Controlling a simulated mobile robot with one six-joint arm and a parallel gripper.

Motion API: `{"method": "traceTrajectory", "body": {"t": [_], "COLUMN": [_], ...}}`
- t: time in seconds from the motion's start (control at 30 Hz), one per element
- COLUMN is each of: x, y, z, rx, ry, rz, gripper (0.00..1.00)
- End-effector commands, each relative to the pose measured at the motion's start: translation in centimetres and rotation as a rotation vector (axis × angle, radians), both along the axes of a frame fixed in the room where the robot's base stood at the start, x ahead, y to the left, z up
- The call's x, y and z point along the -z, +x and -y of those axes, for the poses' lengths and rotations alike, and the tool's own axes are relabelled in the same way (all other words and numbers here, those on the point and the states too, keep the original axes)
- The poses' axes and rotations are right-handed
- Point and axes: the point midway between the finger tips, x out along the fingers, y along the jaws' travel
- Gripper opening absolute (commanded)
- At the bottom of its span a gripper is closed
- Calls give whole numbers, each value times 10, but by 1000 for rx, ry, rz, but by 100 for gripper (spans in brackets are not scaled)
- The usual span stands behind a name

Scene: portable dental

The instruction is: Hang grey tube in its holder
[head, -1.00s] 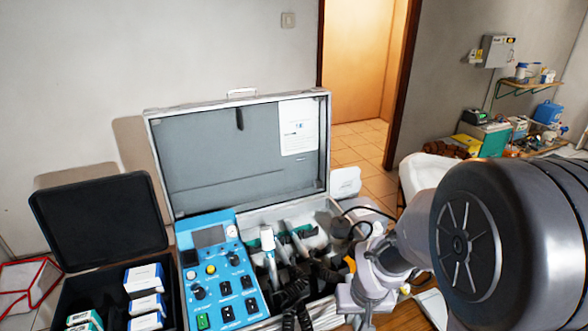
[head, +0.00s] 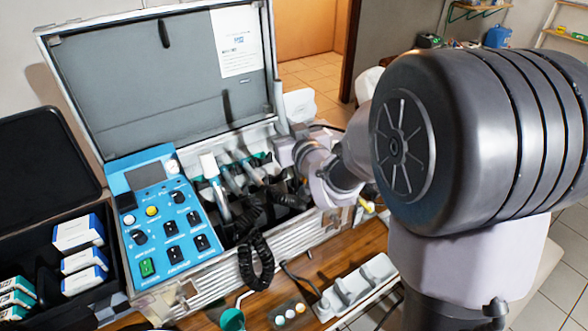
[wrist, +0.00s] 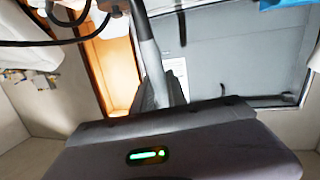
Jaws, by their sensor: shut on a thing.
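The grey tube (wrist: 148,58) is a slim, pale grey shaft running up and away from my gripper in the wrist view. My gripper (wrist: 163,96) is shut on it. In the head view, the tube (head: 280,106) stands nearly upright in front of the open case's right end, and my gripper (head: 289,146) is partly hidden by my wrist. Several handpieces (head: 228,178) with coiled black cords sit in the case, left of my gripper. I cannot tell which slot is the tube's holder, as my arm covers part of that end.
The open metal case (head: 150,88) has a raised lid and a blue control panel (head: 165,215). A black box (head: 30,150) with small cartons stands at left. A white rack (head: 355,285) and a teal cup (head: 232,319) stand in front on the wooden table (head: 325,255).

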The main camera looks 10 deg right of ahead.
Motion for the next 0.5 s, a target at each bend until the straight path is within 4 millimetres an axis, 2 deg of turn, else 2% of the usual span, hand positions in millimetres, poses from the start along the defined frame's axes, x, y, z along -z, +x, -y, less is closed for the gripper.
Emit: {"method": "traceTrajectory", "body": {"t": [0.13,0.43,0.5], "x": [-2,27,25], "y": [-1,-10,-10], "z": [-1,2,2], "rx": [-11,-10,-11], "ry": [0,-1,-1], "rz": [36,33,35], "gripper": [0,0,0]}}
